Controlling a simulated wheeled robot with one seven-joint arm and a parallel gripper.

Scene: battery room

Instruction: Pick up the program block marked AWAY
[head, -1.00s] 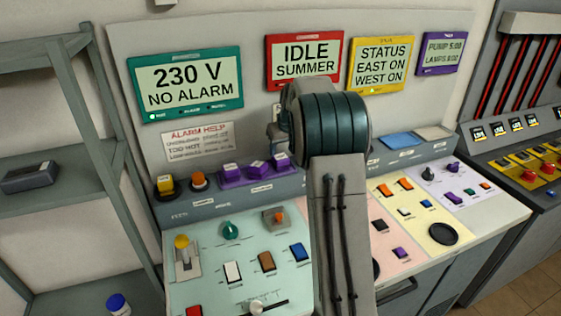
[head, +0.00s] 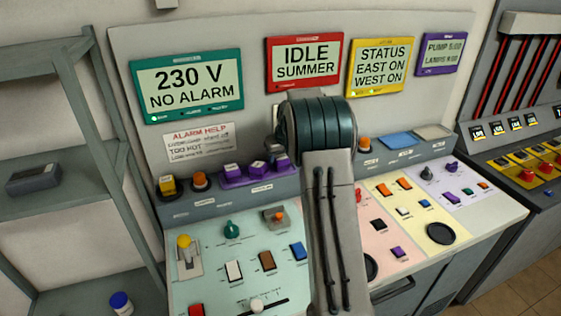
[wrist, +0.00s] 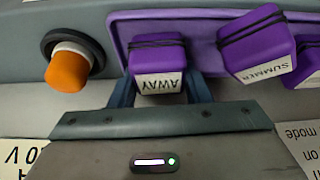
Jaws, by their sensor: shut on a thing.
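The purple program block marked AWAY (wrist: 158,52) has a white label that reads upside down in the wrist view. It sits at the purple tray (wrist: 202,77), between the two blue-grey fingers of my gripper (wrist: 158,88). The fingers are closed on its sides. I cannot tell whether its base is clear of the tray.
A purple block marked SUMMER (wrist: 258,45) is close beside the held one, with another purple block (wrist: 308,62) beyond. An orange knob (wrist: 69,70) is close on the other side. The head view shows several switches on the green panel (head: 205,255).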

